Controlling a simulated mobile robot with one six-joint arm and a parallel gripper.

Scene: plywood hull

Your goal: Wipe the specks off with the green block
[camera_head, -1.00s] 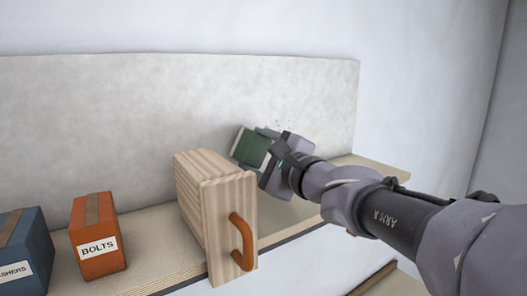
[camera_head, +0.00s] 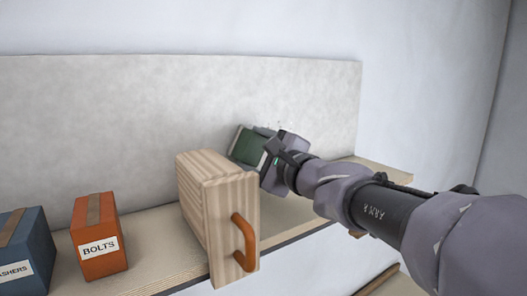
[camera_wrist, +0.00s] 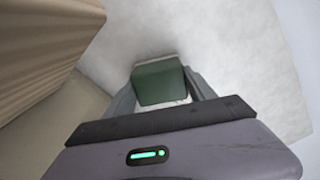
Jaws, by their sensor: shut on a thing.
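The green block (camera_head: 246,147) has a pale layer on its far side, facing the grey panel (camera_head: 120,110). My gripper (camera_head: 263,143) is shut on the block, just behind and to the right of the wooden drawer box. The wrist view shows the block (camera_wrist: 160,84) between the two fingers, close to the panel; I cannot tell whether it touches. A few tiny dark specks (camera_head: 278,123) show on the panel just above my gripper. Any specks behind the block or gripper are hidden.
The wooden box with an orange handle (camera_head: 244,243) stands on the shelf (camera_head: 160,253) close to the block's left. An orange BOLTS box (camera_head: 97,238) and a blue box (camera_head: 27,250) stand further left. The shelf's right end (camera_head: 385,172) is clear.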

